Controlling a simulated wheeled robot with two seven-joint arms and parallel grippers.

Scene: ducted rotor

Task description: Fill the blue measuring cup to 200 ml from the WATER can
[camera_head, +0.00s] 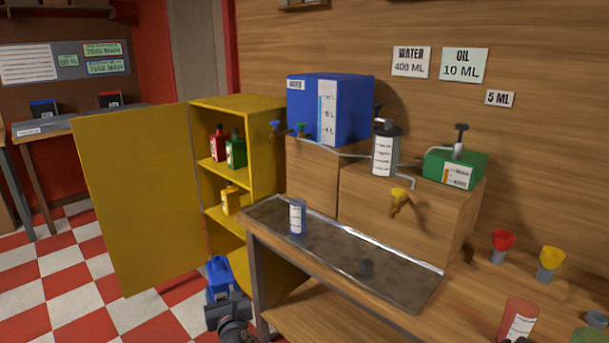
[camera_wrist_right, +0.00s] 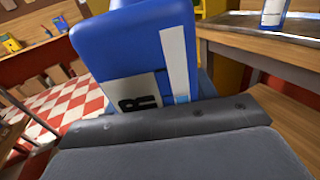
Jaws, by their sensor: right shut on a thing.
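The blue measuring cup (camera_head: 297,217), clear with a white scale, stands upright at the left end of the metal tray (camera_head: 400,267). It also shows at the top right of the right wrist view (camera_wrist_right: 273,12). My right gripper (camera_head: 228,309) is shut on a blue can (camera_head: 219,278), held low in front of the yellow cabinet, left of the bench and apart from the cup. In the right wrist view the can (camera_wrist_right: 135,45) is tilted, with a white strip and a label showing an R. The cup's water level is too small to read. My left gripper is out of view.
The bench's front edge lies between can and cup. The open yellow cabinet door (camera_head: 135,200) stands left. Behind the tray are a blue water tank (camera_head: 350,105) with taps, a grey cylinder (camera_head: 385,152) and a green tank (camera_head: 440,165). Red (camera_head: 503,241) and yellow (camera_head: 551,258) funnel-topped cups stand right.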

